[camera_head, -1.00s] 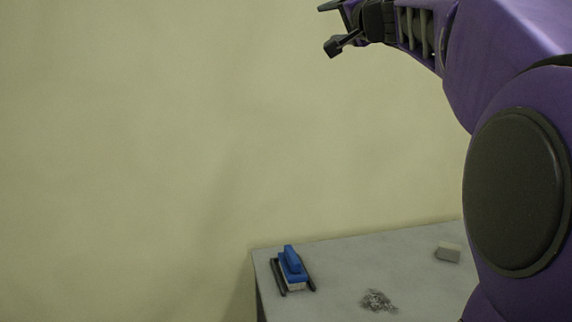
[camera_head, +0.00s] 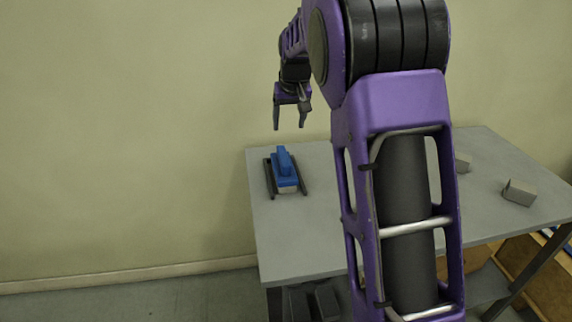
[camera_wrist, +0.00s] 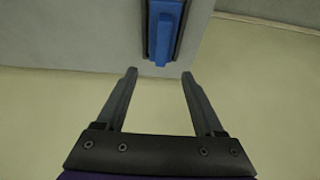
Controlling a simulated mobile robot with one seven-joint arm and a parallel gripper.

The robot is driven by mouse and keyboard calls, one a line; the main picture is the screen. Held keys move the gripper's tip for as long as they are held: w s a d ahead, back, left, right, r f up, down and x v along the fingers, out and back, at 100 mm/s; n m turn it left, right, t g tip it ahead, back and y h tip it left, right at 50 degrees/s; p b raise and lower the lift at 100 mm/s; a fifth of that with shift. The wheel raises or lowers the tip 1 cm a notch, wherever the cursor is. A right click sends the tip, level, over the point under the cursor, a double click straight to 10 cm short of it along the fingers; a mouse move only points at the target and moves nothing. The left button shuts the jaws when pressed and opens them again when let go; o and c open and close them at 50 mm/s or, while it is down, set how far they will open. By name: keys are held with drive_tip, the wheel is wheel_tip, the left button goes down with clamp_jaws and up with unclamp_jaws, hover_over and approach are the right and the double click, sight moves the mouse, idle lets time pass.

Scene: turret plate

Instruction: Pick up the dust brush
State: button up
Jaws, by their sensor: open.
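The dust brush (camera_head: 284,169) is blue with a raised handle and a pale underside. It lies between two dark rails (camera_head: 269,180) near the left end of the grey table. My gripper (camera_head: 290,127) is open and empty, pointing down, above and a little behind the brush in the head view. In the wrist view, my gripper (camera_wrist: 158,72) has its fingers spread, and the brush (camera_wrist: 164,30) shows beyond and between the fingertips, apart from them.
The grey table (camera_head: 285,235) has bare room in front of the brush. Grey blocks (camera_head: 519,191) and (camera_head: 462,163) lie at its right side. Wooden boxes (camera_head: 530,270) stand beneath. A plain wall (camera_head: 120,130) rises behind. My arm hides the table's middle.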

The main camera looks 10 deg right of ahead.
drive_tip(key=b, duration=0.1)
approach(283, 155)
drive_tip(key=x, duration=0.5)
drive_tip(key=shift+d, duration=0.25)
drive_tip(key=shift+a+b+x, duration=0.2)
drive_tip(key=shift+b+x, duration=0.25)
drive_tip(key=shift+x, duration=2.2)
drive_tip(key=shift+f, duration=0.2)
clamp_jaws()
